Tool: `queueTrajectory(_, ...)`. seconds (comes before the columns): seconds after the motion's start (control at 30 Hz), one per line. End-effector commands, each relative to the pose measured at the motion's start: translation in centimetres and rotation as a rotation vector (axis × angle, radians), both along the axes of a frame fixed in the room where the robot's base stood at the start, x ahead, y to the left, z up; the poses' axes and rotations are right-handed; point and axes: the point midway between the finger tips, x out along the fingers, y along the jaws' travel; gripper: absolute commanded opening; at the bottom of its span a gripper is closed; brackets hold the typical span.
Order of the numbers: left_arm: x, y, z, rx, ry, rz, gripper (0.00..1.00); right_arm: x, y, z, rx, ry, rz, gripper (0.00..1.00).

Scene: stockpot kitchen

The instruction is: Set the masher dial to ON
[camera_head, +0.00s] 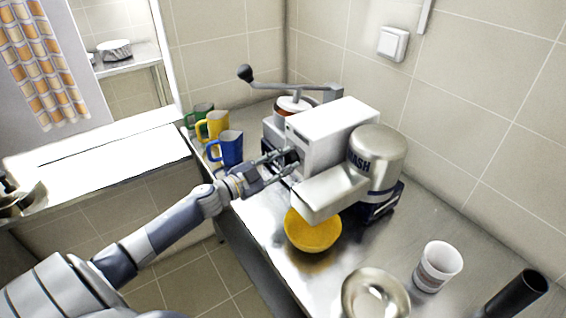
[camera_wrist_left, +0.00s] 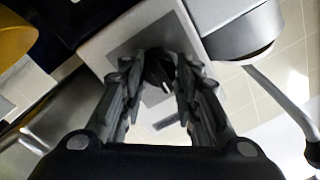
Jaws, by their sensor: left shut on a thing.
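The masher (camera_head: 366,165) is a machine with a metal cylinder lettered "MASH" and a pale box-shaped body, standing on the steel counter. My left gripper (camera_head: 288,163) reaches in from the left to the front face of a white box-shaped housing (camera_head: 332,130) beside the cylinder. In the left wrist view a dark round dial (camera_wrist_left: 160,72) with a light pointer mark sits on a grey panel. My left gripper (camera_wrist_left: 160,80) has its fingers closed around this dial. Small lettering beside the dial is too blurred to read. My right gripper is not in view.
An orange bowl (camera_head: 313,230) sits below the masher's front. Blue (camera_head: 229,148), yellow (camera_head: 214,124) and green (camera_head: 199,113) mugs stand left of the machine. A metal bowl (camera_head: 375,296), a white cup (camera_head: 438,264) and a black cylinder (camera_head: 517,293) are at the front right.

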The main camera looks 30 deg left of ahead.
Motion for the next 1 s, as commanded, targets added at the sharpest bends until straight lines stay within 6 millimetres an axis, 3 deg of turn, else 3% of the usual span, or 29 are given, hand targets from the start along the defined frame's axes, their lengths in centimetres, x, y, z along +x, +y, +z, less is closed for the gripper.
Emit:
queueTrajectory(0.27,0.0,-0.1,-0.3,0.144,-0.06,-0.001,0.06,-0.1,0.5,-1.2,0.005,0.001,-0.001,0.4)
queueTrajectory(1.0,0.0,0.0,-0.7,0.782,-0.324,-0.001,0.06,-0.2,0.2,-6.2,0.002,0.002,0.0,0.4)
